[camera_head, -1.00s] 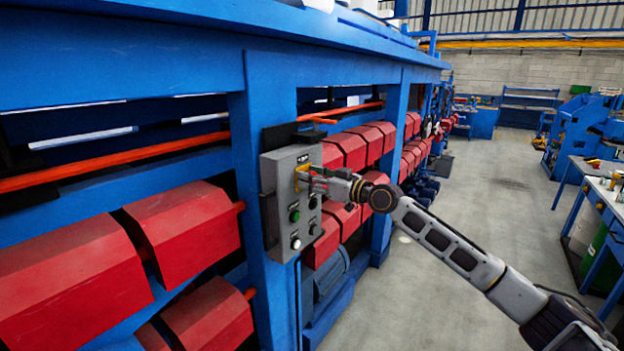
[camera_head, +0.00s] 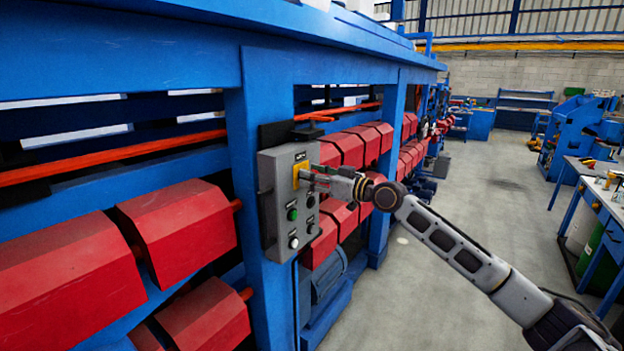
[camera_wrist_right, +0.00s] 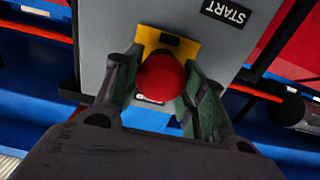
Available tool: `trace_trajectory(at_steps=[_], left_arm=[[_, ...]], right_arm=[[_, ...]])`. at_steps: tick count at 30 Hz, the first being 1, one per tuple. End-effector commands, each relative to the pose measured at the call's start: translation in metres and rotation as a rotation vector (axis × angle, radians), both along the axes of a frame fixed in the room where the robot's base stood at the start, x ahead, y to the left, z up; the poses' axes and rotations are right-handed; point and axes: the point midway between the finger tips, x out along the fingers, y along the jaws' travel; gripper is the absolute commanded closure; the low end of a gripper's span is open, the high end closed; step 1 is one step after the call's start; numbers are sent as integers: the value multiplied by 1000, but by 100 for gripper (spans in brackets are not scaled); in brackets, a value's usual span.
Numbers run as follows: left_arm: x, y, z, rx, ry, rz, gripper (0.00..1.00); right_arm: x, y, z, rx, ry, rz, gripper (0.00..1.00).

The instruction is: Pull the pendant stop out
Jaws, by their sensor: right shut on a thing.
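The grey pendant box (camera_head: 285,215) hangs on a blue post of the machine. Its stop sits on a yellow plate (camera_head: 300,170) at the top of its face. My right gripper (camera_head: 312,178) reaches the yellow plate from the right and hides the stop in the head view. In the right wrist view the stop is a round red button (camera_wrist_right: 160,77) in front of the yellow plate (camera_wrist_right: 178,43). My right gripper (camera_wrist_right: 160,88) is shut on the red button, one finger on each side. My left gripper does not show.
Below the stop are a green button (camera_head: 292,214), a white button (camera_head: 293,242) and black ones. Red rollers or covers (camera_head: 184,232) stand on both sides of the post. An open grey floor aisle (camera_head: 470,200) lies to the right.

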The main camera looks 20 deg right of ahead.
Motion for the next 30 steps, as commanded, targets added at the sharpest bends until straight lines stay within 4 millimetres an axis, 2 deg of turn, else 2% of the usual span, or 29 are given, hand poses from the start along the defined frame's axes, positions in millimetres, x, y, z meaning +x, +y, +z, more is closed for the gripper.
trace_trajectory(at_steps=[2,3,8,22,30], left_arm=[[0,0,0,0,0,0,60],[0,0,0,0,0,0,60],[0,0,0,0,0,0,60],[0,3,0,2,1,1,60],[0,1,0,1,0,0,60]], right_arm=[[0,0,-2,-4,5,1,100],[0,0,-2,-4,5,2,58],[0,0,-2,-3,4,1,38],[-2,-1,-1,-2,2,0,38],[-14,-11,-2,-2,3,0,38]])
